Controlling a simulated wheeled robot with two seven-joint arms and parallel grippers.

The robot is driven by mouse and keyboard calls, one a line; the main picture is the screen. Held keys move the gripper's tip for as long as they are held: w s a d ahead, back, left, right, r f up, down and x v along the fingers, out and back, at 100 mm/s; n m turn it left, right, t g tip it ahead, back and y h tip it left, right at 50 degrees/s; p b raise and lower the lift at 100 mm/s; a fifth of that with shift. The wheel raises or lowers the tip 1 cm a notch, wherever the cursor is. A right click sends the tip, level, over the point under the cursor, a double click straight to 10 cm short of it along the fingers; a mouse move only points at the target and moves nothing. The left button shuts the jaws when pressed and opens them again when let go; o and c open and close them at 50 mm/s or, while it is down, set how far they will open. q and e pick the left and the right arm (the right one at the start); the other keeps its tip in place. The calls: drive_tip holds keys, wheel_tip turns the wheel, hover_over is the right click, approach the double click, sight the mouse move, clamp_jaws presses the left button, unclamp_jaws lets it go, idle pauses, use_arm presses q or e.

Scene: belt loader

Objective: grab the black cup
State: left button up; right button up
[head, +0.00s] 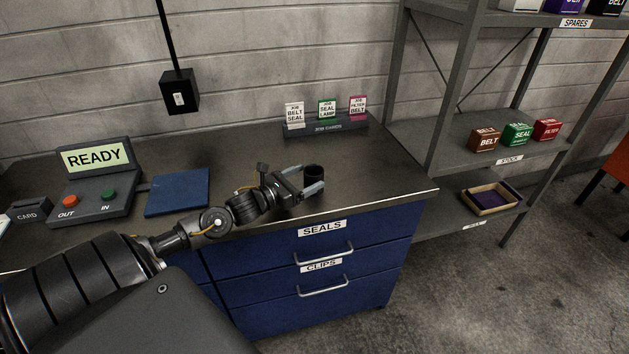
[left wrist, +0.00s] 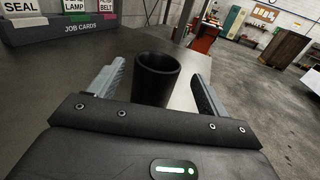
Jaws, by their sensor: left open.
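The black cup (head: 314,173) stands upright on the dark bench top near its front right part. In the left wrist view the black cup (left wrist: 155,78) sits between the two grey fingers, its open mouth facing up. My left gripper (head: 311,190) is open, with one finger on each side of the cup. In the left wrist view my left gripper (left wrist: 157,85) shows a gap beside the cup at the right finger; contact at the left finger cannot be told. The cup's lower part is hidden by the gripper body. My right gripper is in neither view.
A job card holder (head: 326,127) with three cards stands behind the cup. A blue pad (head: 177,192) and a READY console (head: 95,185) are to the left. Blue drawers (head: 322,262) are below the bench's front edge. A shelf rack (head: 440,130) stands right.

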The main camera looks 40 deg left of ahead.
sight(321, 168)
use_arm(q)
drive_tip(key=shift+w+d+r, duration=0.1)
drive_tip(key=shift+w+r, duration=0.15)
drive_tip(key=shift+w, duration=0.05)
drive_tip(key=p+x, duration=0.2)
drive_tip(key=x, duration=0.2)
drive_tip(key=shift+w, duration=0.45)
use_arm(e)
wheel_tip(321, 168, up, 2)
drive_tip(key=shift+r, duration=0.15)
use_arm(q)
drive_tip(key=shift+f, duration=0.2)
drive_tip(key=shift+c, duration=0.4)
drive_tip(key=c, duration=1.1)
drive_tip(key=shift+r, duration=0.15)
